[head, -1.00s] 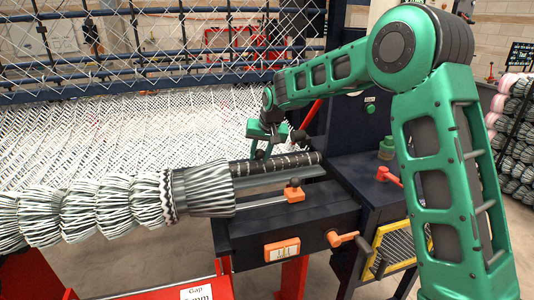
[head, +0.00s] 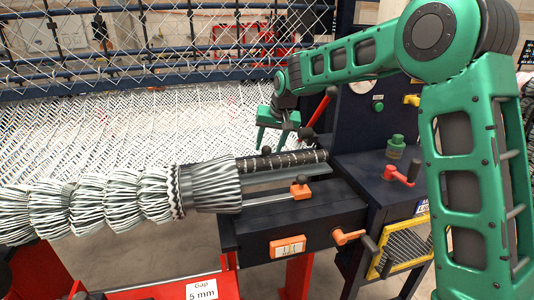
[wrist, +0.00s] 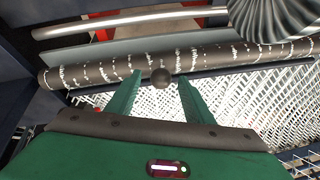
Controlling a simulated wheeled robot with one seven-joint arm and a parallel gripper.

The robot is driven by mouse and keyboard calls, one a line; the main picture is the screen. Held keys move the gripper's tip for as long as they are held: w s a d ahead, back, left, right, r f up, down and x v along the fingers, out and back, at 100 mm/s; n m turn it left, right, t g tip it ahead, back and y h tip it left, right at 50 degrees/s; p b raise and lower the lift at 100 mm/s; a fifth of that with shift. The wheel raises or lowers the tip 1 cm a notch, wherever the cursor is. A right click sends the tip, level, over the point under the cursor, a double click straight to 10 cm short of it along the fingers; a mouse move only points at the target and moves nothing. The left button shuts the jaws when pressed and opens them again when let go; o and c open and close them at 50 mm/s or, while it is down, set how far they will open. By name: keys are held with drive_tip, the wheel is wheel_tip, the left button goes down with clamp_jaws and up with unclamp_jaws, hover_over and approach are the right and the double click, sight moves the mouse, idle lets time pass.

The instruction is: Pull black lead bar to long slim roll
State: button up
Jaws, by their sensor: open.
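A thin black bar (wrist: 250,75) runs along the far side of a thicker dark, white-marked bar (head: 295,160). A round black knob (head: 266,150) shows beside them. I cannot tell which piece is the lead bar. My gripper (head: 270,148) is open and empty over the bars' far side. In the wrist view its fingertips (wrist: 160,78) stand on either side of the knob, with gaps visible.
The dark machine bench (head: 300,222) carries an orange-knobbed slide (head: 300,188) and an orange handle (head: 348,237). A red lever (head: 320,108) stands right of my gripper. White wire mesh (head: 130,125) hangs behind. A red-handled valve (head: 402,175) is at right.

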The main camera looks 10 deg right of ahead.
drive_tip(key=a+v, duration=0.1)
drive_tip(key=v, duration=0.5)
drive_tip(key=shift+d+r, duration=0.2)
drive_tip(key=shift+d, duration=0.25)
drive_tip(key=shift+s+d, duration=0.1)
drive_tip(key=shift+s, duration=0.05)
drive_tip(key=s+d+m+g+h, duration=0.2)
drive_tip(key=s+d+m+h, duration=0.1)
drive_tip(key=s+d, duration=1.85)
drive_tip(key=s+d+f+m+g, duration=0.1)
drive_tip(key=s+d+f, duration=0.1)
drive_tip(key=s, duration=0.7)
drive_tip(key=s+d+f, duration=0.3)
drive_tip(key=s, duration=0.6)
drive_tip(key=s+d+f+m+g+y, duration=0.1)
drive_tip(key=s+d+f, duration=0.2)
drive_tip(key=s, duration=0.6)
drive_tip(key=shift+d+f+m+g, duration=0.25)
drive_tip(key=shift+d+m+g, duration=0.05)
drive_tip(key=shift+s, duration=0.15)
